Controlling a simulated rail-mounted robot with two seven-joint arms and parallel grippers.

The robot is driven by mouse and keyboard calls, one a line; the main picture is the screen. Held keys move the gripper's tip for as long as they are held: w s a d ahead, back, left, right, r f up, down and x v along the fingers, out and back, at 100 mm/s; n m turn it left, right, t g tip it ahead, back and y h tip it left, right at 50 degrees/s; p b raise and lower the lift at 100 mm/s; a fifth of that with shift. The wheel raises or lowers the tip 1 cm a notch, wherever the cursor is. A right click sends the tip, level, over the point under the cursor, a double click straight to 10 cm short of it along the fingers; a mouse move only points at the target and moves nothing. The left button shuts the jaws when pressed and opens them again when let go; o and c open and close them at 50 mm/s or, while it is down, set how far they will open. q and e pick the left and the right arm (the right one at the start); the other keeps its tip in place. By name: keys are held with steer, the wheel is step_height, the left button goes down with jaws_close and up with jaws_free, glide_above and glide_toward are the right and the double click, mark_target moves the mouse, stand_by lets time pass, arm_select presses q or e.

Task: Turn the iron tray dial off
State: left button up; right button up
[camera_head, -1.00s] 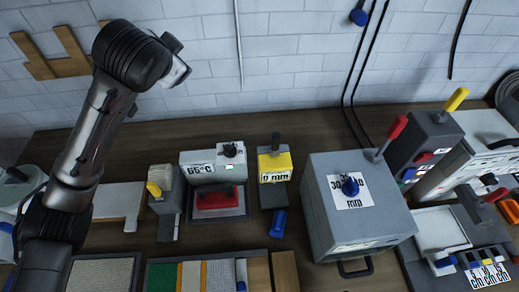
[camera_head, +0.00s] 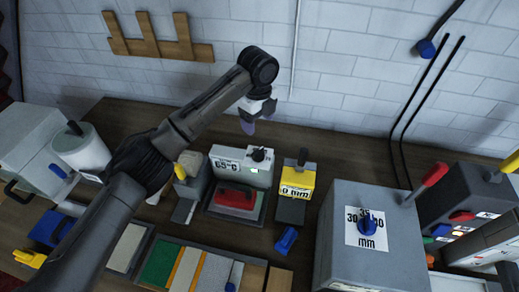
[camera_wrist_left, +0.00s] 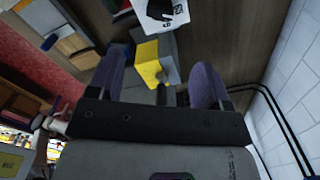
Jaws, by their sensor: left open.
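The iron tray (camera_head: 209,208) stands at the back middle of the bench with a red iron on it. Its pale control box (camera_head: 229,163) reads 65°C and shows a small green light. A black dial (camera_head: 259,155) sits on the box's top right; it also shows at the top of the left wrist view (camera_wrist_left: 160,12). Which setting it points to is too small to tell. My left gripper (camera_head: 248,126) is open and empty, above and behind the box near the wall. The left wrist view shows its two purple fingers (camera_wrist_left: 158,78) apart. My right gripper is out of view.
A yellow 0 mm unit (camera_head: 298,181) stands right of the tray. A large grey box (camera_head: 345,270) with a blue knob and red lever stands further right. A grey unit (camera_head: 192,187) is close on the left. Strips of material (camera_head: 186,268) lie in front.

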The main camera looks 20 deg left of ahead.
mark_target(258, 150)
arm_select(q)
step_height(258, 150, down, 12)
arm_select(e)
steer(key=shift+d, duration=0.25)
arm_select(q)
steer(key=shift+f, duration=0.6)
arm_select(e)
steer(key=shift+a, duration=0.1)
arm_select(q)
steer(key=shift+c, duration=0.3)
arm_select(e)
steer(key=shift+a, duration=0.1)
